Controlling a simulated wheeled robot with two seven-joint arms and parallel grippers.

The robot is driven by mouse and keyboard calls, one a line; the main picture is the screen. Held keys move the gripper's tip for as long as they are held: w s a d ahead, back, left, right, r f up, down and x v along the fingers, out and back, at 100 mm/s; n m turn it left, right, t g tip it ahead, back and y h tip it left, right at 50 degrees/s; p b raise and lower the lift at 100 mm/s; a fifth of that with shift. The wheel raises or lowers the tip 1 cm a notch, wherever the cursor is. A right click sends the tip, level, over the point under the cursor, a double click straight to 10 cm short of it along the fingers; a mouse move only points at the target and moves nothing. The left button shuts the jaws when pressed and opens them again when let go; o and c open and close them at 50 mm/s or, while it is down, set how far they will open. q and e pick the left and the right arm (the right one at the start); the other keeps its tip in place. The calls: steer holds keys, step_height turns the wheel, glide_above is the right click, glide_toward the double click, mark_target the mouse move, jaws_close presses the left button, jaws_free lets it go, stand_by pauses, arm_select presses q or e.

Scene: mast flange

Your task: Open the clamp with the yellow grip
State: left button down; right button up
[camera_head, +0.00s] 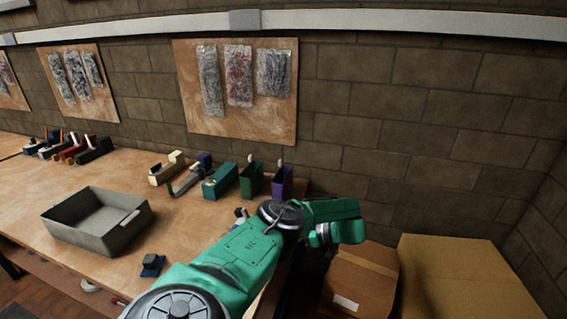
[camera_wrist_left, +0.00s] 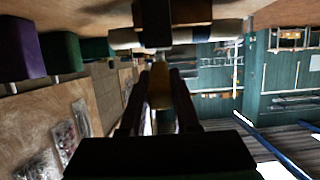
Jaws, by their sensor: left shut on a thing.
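In the left wrist view, a yellow grip (camera_wrist_left: 160,85) sits between the two dark fingers of my left gripper (camera_wrist_left: 159,95), which is shut on it. Just beyond it is a dark block (camera_wrist_left: 158,22) with a cream cylindrical part (camera_wrist_left: 125,38) beside it; this seems to be the clamp, but its lever and jaws are not clear. In the head view, my green arm reaches from the bottom toward the right edge of the bench and hides the clamp and the gripper's fingertips. My right gripper is in neither view.
A grey open bin (camera_head: 75,232) stands on the wooden bench (camera_head: 150,212). Behind my arm are cream, blue, teal, green (camera_head: 252,181) and purple (camera_head: 282,182) blocks in a row. A small blue object (camera_head: 152,266) lies in front. Cardboard boxes (camera_head: 450,285) stand at the right, below the brick wall.

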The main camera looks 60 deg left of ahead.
arm_select(q)
steer(key=shift+d+f, duration=0.15)
steer(key=c, duration=0.6)
jaws_free()
steer(key=shift+c, duration=0.2)
steer(key=shift+w+d, duration=0.2)
steer(key=shift+w, duration=0.05)
steer(key=b+v, duration=0.3)
steer(key=v, duration=0.8)
steer(key=shift+w+d, duration=0.1)
steer(key=shift+w, duration=0.05)
